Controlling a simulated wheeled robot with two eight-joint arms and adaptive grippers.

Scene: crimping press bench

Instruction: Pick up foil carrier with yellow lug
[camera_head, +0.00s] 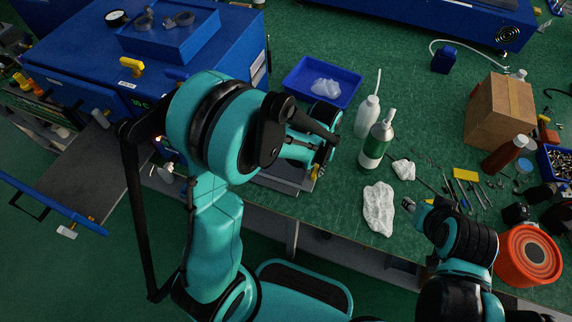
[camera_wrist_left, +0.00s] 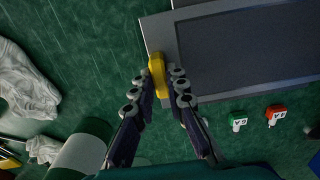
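The foil carrier (camera_wrist_left: 235,50) is a flat dark tray with a grey rim, lying on the green bench. Its yellow lug (camera_wrist_left: 157,72) sticks out at the near left corner in the left wrist view. My left gripper (camera_wrist_left: 158,84) is open, its two fingertips on either side of the lug with gaps visible. In the head view the carrier (camera_head: 284,184) is partly hidden by my left arm, with the left gripper (camera_head: 318,166) over its right end. My right gripper (camera_head: 409,204) is small and partly hidden at the lower right, above the bench; its fingers are unclear.
White crumpled cloth (camera_head: 379,208), a green-and-white bottle (camera_head: 375,148) and a white bottle (camera_head: 366,118) stand or lie right of the carrier. A blue tray (camera_head: 345,78) is behind. The blue press (camera_head: 75,45) fills the left.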

